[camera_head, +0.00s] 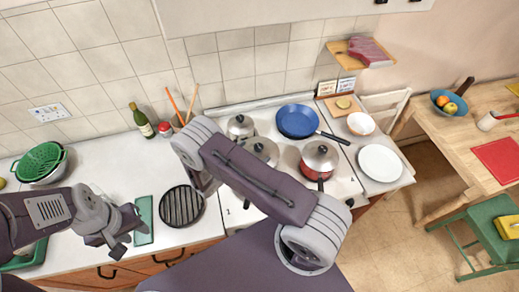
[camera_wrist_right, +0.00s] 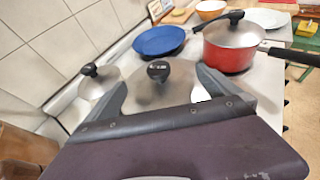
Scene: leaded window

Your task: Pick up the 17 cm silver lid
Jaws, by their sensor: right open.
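Several silver lids with black knobs are on the hob side. A small one (camera_head: 240,125) is at the back, a middle one (camera_head: 262,151) is in front of it, and one sits on the red pan (camera_head: 316,173). I cannot tell their sizes by number. In the right wrist view my right gripper (camera_wrist_right: 163,82) is open, with its fingers either side of the middle lid (camera_wrist_right: 160,93) and its knob; contact is unclear. In the head view my right arm hides that gripper. My left gripper (camera_head: 124,234) is over the counter at left, away from the lids; its jaw gap is unclear.
A blue frying pan (camera_head: 297,121) is behind the red pan. A white plate (camera_head: 380,163) and bowl (camera_head: 361,123) are at right. A bottle (camera_head: 141,121) and red-lidded jar (camera_head: 165,130) stand near the tiled wall. A black round grill pan (camera_head: 181,206) lies left of the hob.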

